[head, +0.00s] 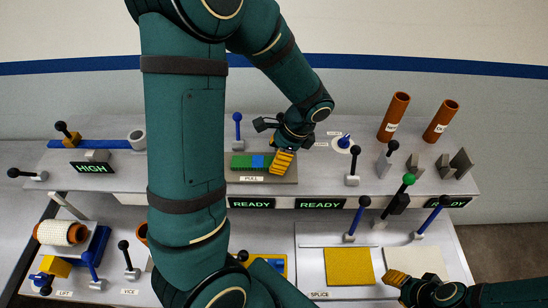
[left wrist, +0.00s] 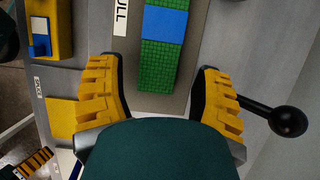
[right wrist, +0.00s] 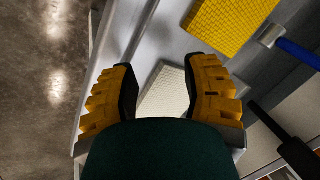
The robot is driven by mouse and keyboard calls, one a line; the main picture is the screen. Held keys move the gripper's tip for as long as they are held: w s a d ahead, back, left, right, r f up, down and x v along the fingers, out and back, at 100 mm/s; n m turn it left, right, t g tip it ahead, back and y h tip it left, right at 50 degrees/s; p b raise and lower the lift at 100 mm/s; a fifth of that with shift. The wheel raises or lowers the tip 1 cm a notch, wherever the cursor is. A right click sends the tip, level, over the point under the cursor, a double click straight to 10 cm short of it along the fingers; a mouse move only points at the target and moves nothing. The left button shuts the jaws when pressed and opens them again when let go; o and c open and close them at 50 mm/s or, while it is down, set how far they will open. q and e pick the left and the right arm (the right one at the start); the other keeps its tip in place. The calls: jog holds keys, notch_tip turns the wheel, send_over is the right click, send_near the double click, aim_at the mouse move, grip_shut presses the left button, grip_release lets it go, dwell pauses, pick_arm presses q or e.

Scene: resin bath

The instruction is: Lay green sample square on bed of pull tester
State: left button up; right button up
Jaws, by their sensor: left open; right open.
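A green strip (head: 239,161) with a blue square (head: 257,162) in its middle lies on the grey bed (head: 233,177) above the PULL label (head: 252,179). In the left wrist view the green part (left wrist: 156,68) and the blue part (left wrist: 165,23) run between my fingers. My left gripper (head: 283,160) is open over the right end of the strip, its fingers on either side, apart from it. My right gripper (head: 411,289) is open and empty at the front right. In the right wrist view a pale textured square (right wrist: 167,92) lies beyond the fingers.
A yellow textured square (head: 349,267) lies by the SPLICE label, with the pale square (head: 402,262) to its right. Upright levers, such as the blue-knobbed one (head: 238,125), stand around the bench. A black-knobbed lever (left wrist: 287,121) is close to my left gripper. My left arm hides the bench's middle.

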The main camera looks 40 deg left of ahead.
pick_arm(q)
jog(key=v, duration=1)
jog(key=shift+r+p, duration=0.15)
jog(key=shift+p, duration=0.2)
jog(key=shift+s, duration=0.1)
